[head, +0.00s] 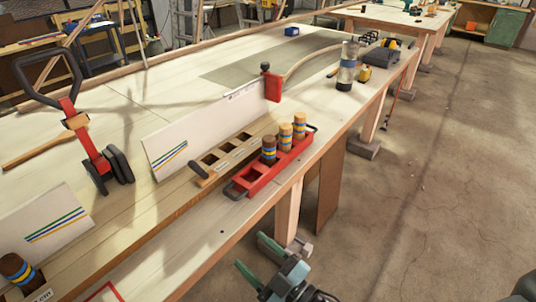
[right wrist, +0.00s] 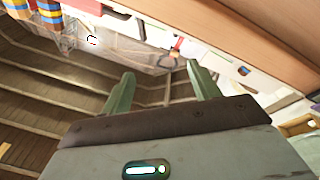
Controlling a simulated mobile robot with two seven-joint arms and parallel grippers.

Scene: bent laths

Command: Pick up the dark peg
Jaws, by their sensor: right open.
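A dark brown peg (head: 268,150) with blue and yellow bands stands upright in the red tray (head: 250,180), beside two lighter banded pegs (head: 285,136) (head: 299,125). My right gripper (head: 251,251) is low in front of the bench edge, apart from the tray and pegs. In the right wrist view its two green fingers (right wrist: 160,74) are spread with nothing between them. My left gripper is not in view.
A wooden holder (head: 228,153) with square holes lies behind the red tray, before a white board (head: 200,130). A red clamp-like tool (head: 90,140) stands at left. A clear bottle (head: 347,66) stands at the right bench edge. Bare floor (head: 430,190) lies right of the bench.

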